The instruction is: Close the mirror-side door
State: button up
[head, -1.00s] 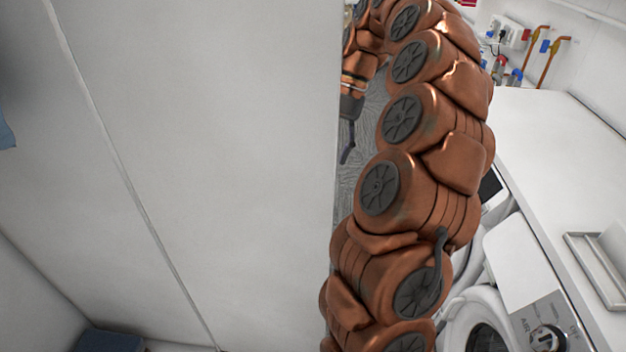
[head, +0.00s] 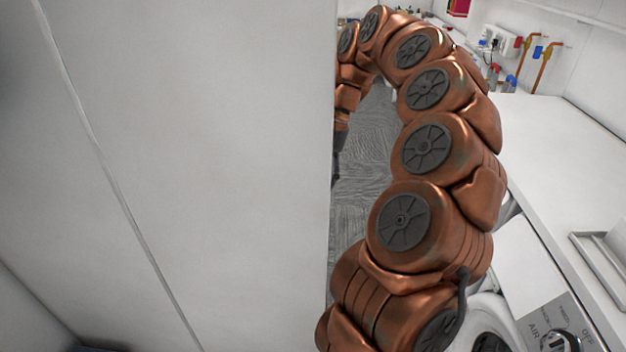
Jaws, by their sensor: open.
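A large white panel (head: 215,150), which looks like a door, fills the left and centre of the view and stands close to the camera. A long seam runs down its left part. No mirror shows, so I cannot tell for sure that this is the mirror-side door. My copper arm arches up on the right of the panel's upright edge and bends down beyond it. Only a dark sliver of my gripper (head: 338,160) shows at that edge. It is open; the rest is hidden behind the panel, and I cannot tell whether it touches it.
Pipes and valves (head: 540,62) are on the back wall. Grey carpet floor (head: 365,190) shows between panel and arm.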

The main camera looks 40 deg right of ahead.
grip_shut()
dwell(0.6)
